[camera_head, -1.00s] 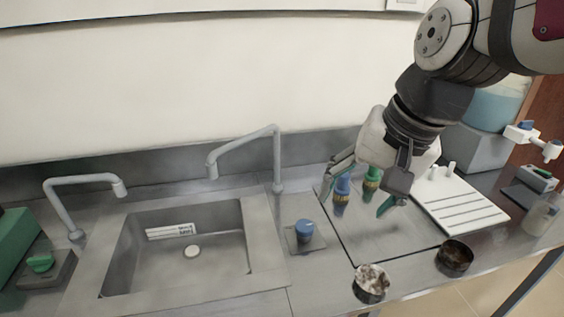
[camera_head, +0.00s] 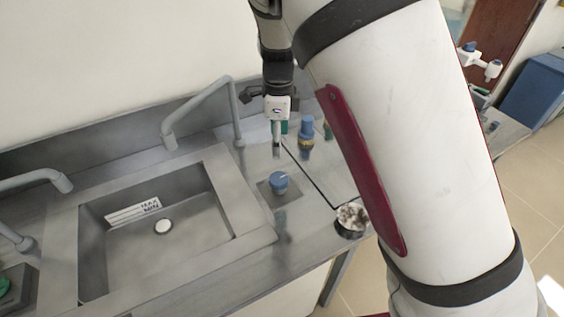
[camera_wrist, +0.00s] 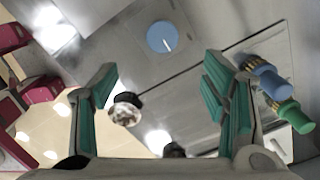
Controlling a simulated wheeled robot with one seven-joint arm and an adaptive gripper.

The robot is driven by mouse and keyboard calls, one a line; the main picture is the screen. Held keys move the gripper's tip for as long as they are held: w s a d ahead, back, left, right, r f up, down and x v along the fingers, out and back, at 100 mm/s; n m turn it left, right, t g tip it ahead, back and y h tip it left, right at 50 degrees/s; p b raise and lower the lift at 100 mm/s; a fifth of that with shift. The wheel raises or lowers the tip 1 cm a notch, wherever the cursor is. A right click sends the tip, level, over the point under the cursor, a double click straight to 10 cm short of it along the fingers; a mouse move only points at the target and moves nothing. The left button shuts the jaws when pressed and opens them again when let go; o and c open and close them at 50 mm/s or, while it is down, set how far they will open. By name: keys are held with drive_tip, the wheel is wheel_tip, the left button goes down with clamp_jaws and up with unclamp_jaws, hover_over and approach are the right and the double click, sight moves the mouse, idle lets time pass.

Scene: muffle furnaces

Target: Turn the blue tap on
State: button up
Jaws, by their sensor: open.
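A round blue knob (camera_head: 278,182) stands on a small square plate on the counter, right of the sink. In the wrist view the blue knob (camera_wrist: 163,37) shows from above with a white line on its top, beyond my fingertips and between them. My gripper (camera_head: 277,146) hangs behind the knob in the head view, apart from it. In the wrist view my gripper (camera_wrist: 165,78) is open and empty, with green finger pads.
The sink (camera_head: 158,225) lies left of the knob, with a grey curved faucet (camera_head: 200,105) behind it. A dish of grainy material (camera_head: 352,217) sits near the counter's front edge. My arm hides much of the right side.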

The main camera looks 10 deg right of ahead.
sight(278, 178)
drive_tip(key=f, duration=1.4)
drive_tip(key=shift+w+f+p, duration=0.15)
drive_tip(key=shift+w+p, duration=0.05)
drive_tip(key=shift+p, duration=0.2)
drive_tip(key=shift+c, duration=0.4)
drive_tip(key=c, duration=1.1)
